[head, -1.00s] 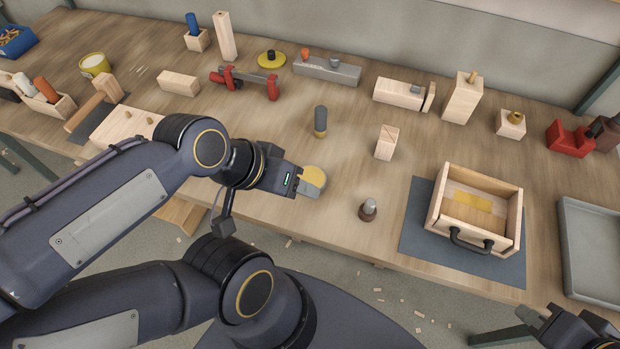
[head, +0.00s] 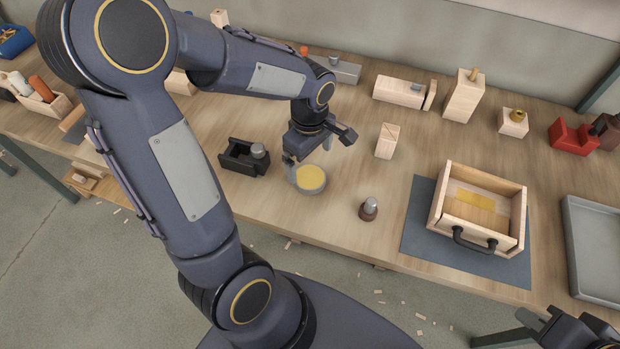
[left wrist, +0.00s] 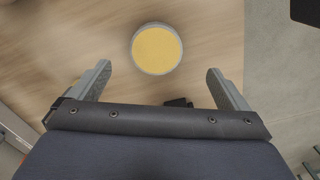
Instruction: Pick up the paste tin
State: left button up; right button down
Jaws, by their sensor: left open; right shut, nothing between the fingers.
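The paste tin (head: 312,181) is a low round grey tin with yellow paste showing at the top. It stands upright near the front edge of the bench. My left gripper (head: 319,155) is open just above and behind it, fingers spread and pointing down. In the left wrist view the tin (left wrist: 156,48) lies beyond the fingertips, centred between the two fingers of my left gripper (left wrist: 158,70), with nothing held. My right gripper (head: 560,326) is shut and empty at the bottom right, far from the tin.
A black holder (head: 240,160) stands left of the tin. A small grey-topped, brown-based piece (head: 369,209) stands to its right. A wooden drawer (head: 434,218) sits on a dark mat (head: 415,240) further right. A wooden block (head: 387,141) stands behind. Bench between tin and mat is mostly clear.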

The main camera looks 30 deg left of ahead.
aim_at(310, 176)
pick_arm(q)
jog(key=f, duration=0.5)
jog(key=f+p, duration=0.1)
jog(key=f, duration=0.1)
jog(key=shift+w+a+f, duration=0.2)
jog(key=shift+w+f, duration=0.1)
jog(key=shift+f, duration=0.1)
jog(key=shift+c, duration=0.4)
jog(key=shift+r, duration=0.1)
jog(key=c, duration=1.1)
jog(key=shift+c, duration=0.2)
